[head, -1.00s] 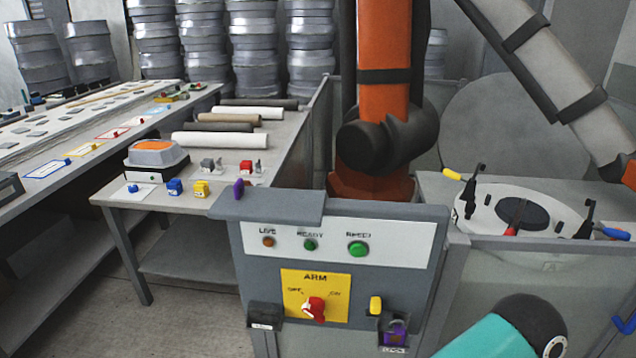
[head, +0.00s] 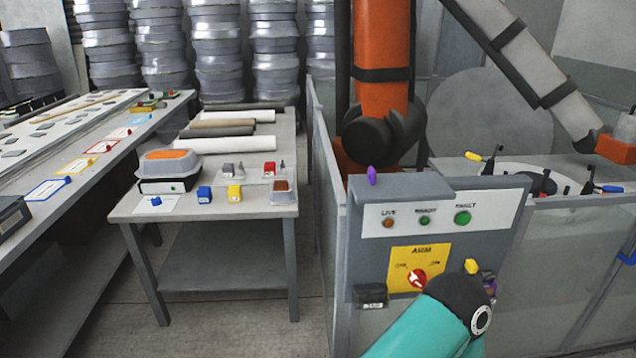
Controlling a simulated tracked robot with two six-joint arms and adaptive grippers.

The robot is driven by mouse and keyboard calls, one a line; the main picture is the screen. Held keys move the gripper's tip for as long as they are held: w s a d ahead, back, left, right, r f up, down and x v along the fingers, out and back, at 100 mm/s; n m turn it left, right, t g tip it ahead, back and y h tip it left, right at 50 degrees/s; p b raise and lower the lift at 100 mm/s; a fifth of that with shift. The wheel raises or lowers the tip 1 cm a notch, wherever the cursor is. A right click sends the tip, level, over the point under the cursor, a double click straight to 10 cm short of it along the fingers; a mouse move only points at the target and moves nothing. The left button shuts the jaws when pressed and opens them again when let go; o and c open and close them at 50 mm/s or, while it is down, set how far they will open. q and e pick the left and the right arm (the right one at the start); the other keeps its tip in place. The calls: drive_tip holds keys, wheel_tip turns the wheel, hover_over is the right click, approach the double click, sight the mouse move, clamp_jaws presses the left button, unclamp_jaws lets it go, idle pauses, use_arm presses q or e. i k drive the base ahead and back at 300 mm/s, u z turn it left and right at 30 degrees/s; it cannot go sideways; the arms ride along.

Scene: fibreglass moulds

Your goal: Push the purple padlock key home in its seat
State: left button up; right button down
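A small purple piece (head: 371,175), which looks like the key's head, stands upright at the back left of the grey control panel's top (head: 400,188). I cannot tell how deep it sits. A sliver of purple, possibly the padlock (head: 490,288), shows at the panel's lower right below a yellow piece (head: 471,266). My teal arm with its dark joint covers most of that corner. Neither of my grippers shows in the head view.
The panel has a red knob (head: 417,279) on a yellow plate and a dark holder (head: 371,296) at lower left. A grey table (head: 222,276) with coloured padlock-like blocks stands left, floor between. An orange robot arm (head: 380,55) rises behind the panel.

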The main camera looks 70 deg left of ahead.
sight(372, 174)
drive_tip(key=u, duration=0.05)
drive_tip(key=k, duration=1.2)
drive_tip(key=u, duration=0.9)
drive_tip(key=i, duration=1)
